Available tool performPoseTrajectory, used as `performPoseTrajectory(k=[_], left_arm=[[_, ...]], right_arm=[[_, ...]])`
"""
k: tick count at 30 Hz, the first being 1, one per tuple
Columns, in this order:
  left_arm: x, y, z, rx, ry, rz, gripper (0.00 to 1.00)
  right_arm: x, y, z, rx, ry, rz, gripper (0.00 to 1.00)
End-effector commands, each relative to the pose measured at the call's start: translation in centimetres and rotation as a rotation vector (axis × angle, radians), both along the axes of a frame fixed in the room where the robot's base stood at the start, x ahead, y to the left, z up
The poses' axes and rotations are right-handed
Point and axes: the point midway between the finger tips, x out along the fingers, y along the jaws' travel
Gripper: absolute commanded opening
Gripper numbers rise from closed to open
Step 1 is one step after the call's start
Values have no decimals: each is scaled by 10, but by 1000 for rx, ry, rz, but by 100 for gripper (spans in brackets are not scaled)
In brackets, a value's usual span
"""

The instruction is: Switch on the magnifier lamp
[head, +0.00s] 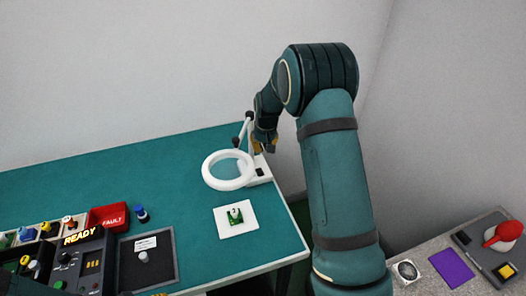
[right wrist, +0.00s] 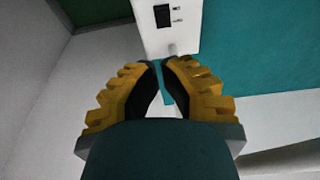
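The magnifier lamp is white, with a ring head (head: 207,178) over the teal table and a base (head: 268,179) at the table's right edge. A small black switch (head: 261,172) sits on the base. In the right wrist view the white base (right wrist: 150,38) is ahead of the fingers, with the black switch (right wrist: 162,16) at the top. My right gripper (head: 264,148) is at the lamp's far right side, just behind the base; its yellow fingers (right wrist: 161,64) are almost together and hold nothing visible. Contact with the lamp cannot be told. My left gripper does not show.
A white card with a green part (head: 235,217) lies in front of the lamp. A red FAULT bin (head: 108,217), a blue-capped item (head: 141,213) and a READY console (head: 85,262) are at left. A grey side table (head: 425,285) holds a purple pad (head: 452,269) and a red paddle (head: 508,231).

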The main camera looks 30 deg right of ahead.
Motion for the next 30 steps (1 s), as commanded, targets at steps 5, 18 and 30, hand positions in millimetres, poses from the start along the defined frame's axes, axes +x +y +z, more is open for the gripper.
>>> performPoseTrajectory(k=[5, 18, 30], left_arm=[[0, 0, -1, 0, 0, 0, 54], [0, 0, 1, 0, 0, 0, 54], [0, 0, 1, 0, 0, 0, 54]], right_arm=[[7, -2, -36, 0, 4, -1, 0], [14, -4, -107, 0, 3, -1, 0], [13, -3, -119, 0, 0, 0, 0]])
